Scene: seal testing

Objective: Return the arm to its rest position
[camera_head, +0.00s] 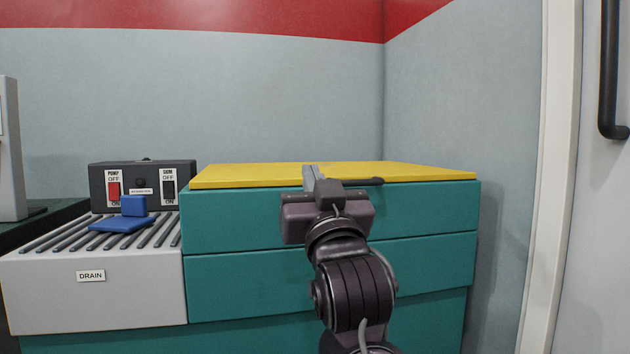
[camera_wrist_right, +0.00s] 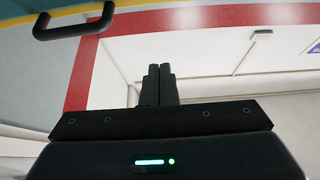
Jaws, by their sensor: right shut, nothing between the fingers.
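My right arm rises from the bottom of the head view, in front of the teal drawer unit (camera_head: 330,280). My right gripper (camera_head: 310,172) is at the height of the yellow top, and its fingers overlap the top's front edge in the picture. In the right wrist view the two dark fingers (camera_wrist_right: 157,84) are together with nothing between them. Whether the gripper touches the cabinet cannot be told. My left gripper is in neither view.
A yellow top (camera_head: 430,173) covers the drawers. A dark handle (camera_wrist_right: 75,28) shows in the wrist view. At left stand a drain tray (camera_head: 90,300), a blue block (camera_head: 133,206) and a switch box (camera_head: 142,172). A door handle (camera_head: 608,90) is at right.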

